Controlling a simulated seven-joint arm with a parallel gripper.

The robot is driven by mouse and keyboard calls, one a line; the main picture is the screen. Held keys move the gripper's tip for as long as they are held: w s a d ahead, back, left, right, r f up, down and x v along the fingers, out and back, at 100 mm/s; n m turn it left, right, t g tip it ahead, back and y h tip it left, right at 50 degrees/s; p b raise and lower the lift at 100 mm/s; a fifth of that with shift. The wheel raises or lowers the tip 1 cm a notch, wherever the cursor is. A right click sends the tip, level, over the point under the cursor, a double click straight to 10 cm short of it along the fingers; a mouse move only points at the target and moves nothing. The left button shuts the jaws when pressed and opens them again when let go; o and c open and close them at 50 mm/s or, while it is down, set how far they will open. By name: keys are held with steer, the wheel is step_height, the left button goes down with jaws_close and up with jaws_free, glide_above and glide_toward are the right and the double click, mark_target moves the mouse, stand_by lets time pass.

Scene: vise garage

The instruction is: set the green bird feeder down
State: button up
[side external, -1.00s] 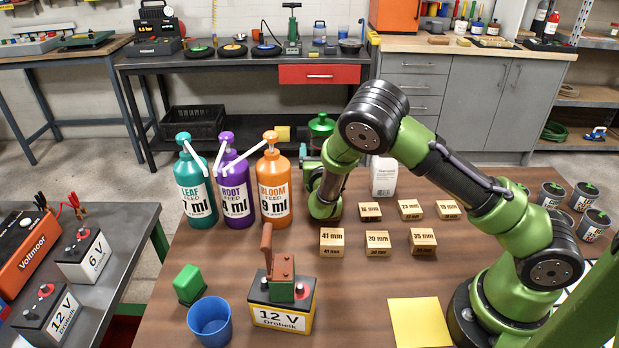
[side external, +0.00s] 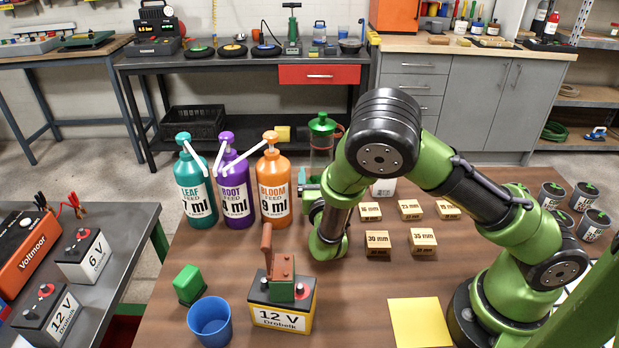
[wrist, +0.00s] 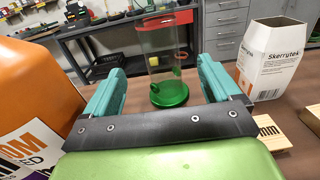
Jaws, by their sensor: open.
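The green bird feeder (side external: 321,148) has a clear tube and a green lid. It stands upright at the far side of the brown table, partly hidden by my arm in the side view. In the wrist view the feeder (wrist: 158,48) shows its round green base resting on the tabletop. My gripper (wrist: 160,78) is open, its teal fingers spread wide. The feeder stands ahead of and between the finger lines, with a visible gap to each finger. In the side view the fingers are mostly hidden behind my wrist.
Green, purple and orange feed bottles (side external: 273,190) stand left of my gripper, the orange one close. A white Skerrytek carton (wrist: 272,58) stands to the right. Several wooden size blocks (side external: 378,244) lie right of my wrist. A 12 V battery (side external: 282,300) is in front.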

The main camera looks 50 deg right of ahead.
steer(key=shift+s+a, duration=0.2)
steer(key=shift+s, duration=0.1)
steer(key=s+d+r+m+g+y, duration=0.2)
steer(key=s+d+r+m+g, duration=0.1)
steer(key=s+m+g, duration=0.5)
steer(key=s+d+r+m+g+y, duration=0.15)
steer(key=s+d+m+g, duration=0.35)
steer(key=m, duration=0.5)
steer(key=s+a+r+m+t+y, duration=0.7)
steer(key=a+r+m+y, duration=0.4)
steer(key=a+r+m, duration=0.1)
steer(key=shift+a+r+m, duration=0.4)
steer(key=shift+m, duration=0.1)
steer(key=shift+s, duration=0.1)
